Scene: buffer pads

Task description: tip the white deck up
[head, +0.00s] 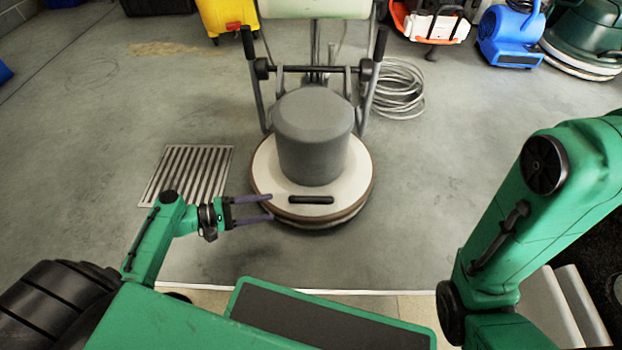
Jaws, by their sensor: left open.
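The white deck (264,172) is the round, low base of a floor machine in the middle of the head view. It lies flat close to the floor, with a brown band around its edge. A grey motor housing (313,135) stands on it, and a dark handle slot (311,200) shows at its near side. My left gripper (270,207) is open, its two purple-grey fingers pointing right at the deck's near left edge. Whether the fingers touch the deck I cannot tell. My right arm is at the right, and its gripper is out of view.
A coiled grey cable (400,90) lies right of the machine's upright handles (375,65). A floor grate (187,175) is at the left. A yellow bucket (227,15), a blue blower (511,37) and a green machine (588,40) stand at the back.

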